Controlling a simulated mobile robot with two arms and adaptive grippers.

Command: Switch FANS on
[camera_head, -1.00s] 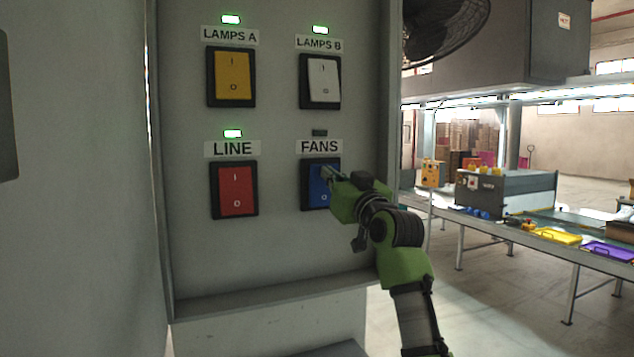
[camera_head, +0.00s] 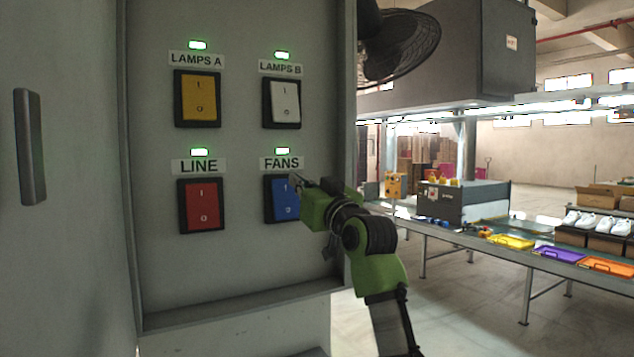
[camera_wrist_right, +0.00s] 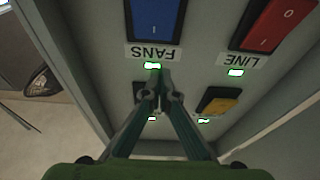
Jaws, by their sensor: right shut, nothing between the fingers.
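The blue FANS switch (camera_head: 280,200) is at the lower right of the grey panel, under its white FANS label. The small lamp (camera_head: 281,150) above that label glows green. My right gripper (camera_head: 298,181) is shut and empty, its tips in front of the switch's upper right part and hiding some of it. I cannot tell whether they touch it. In the right wrist view the picture is upside down; the shut fingertips (camera_wrist_right: 161,80) appear just by the green FANS lamp (camera_wrist_right: 152,65), and the blue switch (camera_wrist_right: 153,18) shows uncovered. My left gripper is not in view.
The yellow LAMPS A (camera_head: 197,98), white LAMPS B (camera_head: 282,104) and red LINE (camera_head: 201,205) switches are close by, each with a green lamp lit. The panel box has raised side walls and a bottom ledge. A fan (camera_head: 400,45) and a conveyor line stand at right.

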